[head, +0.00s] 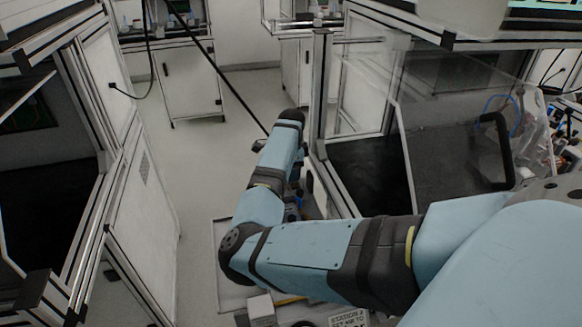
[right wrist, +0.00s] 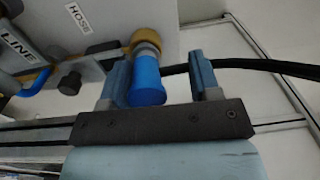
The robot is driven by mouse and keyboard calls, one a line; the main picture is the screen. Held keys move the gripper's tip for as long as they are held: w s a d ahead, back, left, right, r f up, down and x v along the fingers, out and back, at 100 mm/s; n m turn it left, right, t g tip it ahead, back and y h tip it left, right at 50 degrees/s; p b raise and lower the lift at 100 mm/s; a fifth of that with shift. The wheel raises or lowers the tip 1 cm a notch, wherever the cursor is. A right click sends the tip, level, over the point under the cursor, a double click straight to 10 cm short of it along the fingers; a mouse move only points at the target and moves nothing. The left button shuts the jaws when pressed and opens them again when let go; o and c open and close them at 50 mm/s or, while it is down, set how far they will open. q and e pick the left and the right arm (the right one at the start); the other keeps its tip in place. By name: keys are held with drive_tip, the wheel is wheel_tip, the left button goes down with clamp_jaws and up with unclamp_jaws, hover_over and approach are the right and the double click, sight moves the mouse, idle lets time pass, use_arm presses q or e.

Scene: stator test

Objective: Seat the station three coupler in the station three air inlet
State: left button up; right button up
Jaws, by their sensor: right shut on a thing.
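In the right wrist view a blue cylindrical coupler (right wrist: 147,82) lies between the fingers of my right gripper (right wrist: 160,80), close against the left finger. A gap shows on its right side in this view. A brass-coloured fitting (right wrist: 146,41) sits at the coupler's far end. I cannot tell whether this fitting is the air inlet or part of the coupler, nor whether the coupler is seated. A black hose (right wrist: 265,65) runs off right from behind the right finger. In the head view my right arm largely hides the gripper. My left gripper is not in view.
A station sign (head: 348,319) lies beneath my arm. Framed enclosures flank the arm; the aisle floor (head: 190,130) is clear.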

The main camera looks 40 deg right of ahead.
drive_tip(key=o, duration=1.1)
drive_tip(key=shift+o, duration=0.2)
drive_tip(key=shift+f, duration=0.1)
wheel_tip(320, 180, up, 14)
drive_tip(key=p, duration=0.2)
drive_tip(key=shift+s, duration=0.2)
drive_tip(key=shift+a, duration=0.1)
